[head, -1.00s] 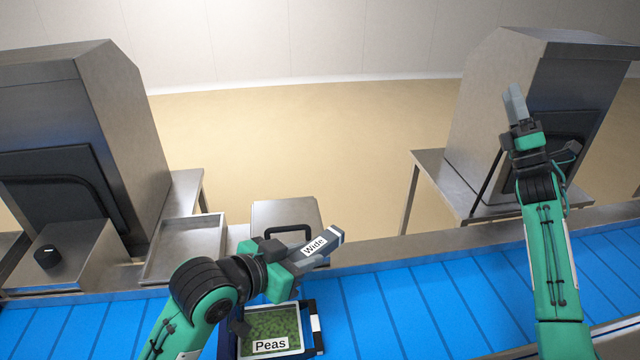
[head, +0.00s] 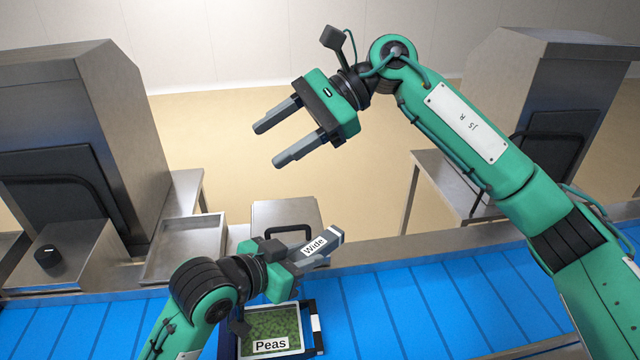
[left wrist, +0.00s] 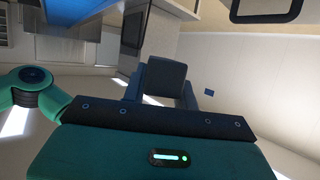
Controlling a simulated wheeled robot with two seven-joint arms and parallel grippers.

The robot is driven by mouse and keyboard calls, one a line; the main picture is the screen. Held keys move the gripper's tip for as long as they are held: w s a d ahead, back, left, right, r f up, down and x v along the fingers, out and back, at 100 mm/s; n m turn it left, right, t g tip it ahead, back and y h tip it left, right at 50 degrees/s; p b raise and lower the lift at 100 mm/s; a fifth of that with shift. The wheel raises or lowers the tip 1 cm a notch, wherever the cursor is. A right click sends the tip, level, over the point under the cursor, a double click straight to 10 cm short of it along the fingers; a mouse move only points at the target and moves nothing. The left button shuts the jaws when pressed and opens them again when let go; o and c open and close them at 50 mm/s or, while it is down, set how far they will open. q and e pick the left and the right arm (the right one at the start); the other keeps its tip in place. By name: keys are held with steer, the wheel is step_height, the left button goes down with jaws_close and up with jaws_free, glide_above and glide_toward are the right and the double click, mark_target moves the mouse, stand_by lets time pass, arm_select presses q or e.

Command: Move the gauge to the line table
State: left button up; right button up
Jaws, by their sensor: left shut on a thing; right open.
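A grey-blue block labelled "Wide" (head: 328,239), which I take to be the gauge, is held by my left gripper (head: 310,252), above the far side of the blue belt. In the left wrist view a dark block (left wrist: 166,77) sits between the fingers of my left gripper (left wrist: 163,98). My right gripper (head: 268,145) is open and empty, raised at upper middle, its fingers pointing down-left. Which surface is the line table I cannot tell.
A tray labelled "Peas" (head: 270,323) sits in a dark blue holder on the blue belt (head: 420,305), just below my left gripper. A shallow steel tray (head: 187,246) and a steel plate with a black handle (head: 287,216) lie behind the belt. Steel machines (head: 70,130) stand left and right.

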step_height(320, 180, down, 5)
steer(key=s+t+h, duration=0.2)
steer(key=h, duration=0.3)
steer(key=t+h, duration=0.3)
steer(key=h, duration=0.3)
glide_toward(320, 240)
steer(key=shift+n, duration=0.4)
step_height(320, 240, down, 10)
steer(key=shift+s+a+r, duration=0.1)
steer(key=shift+r, duration=0.1)
steer(key=shift+c, duration=0.2)
steer(key=c, duration=1.1)
arm_select(q)
steer(key=o, duration=1.1)
steer(key=shift+o, duration=0.2)
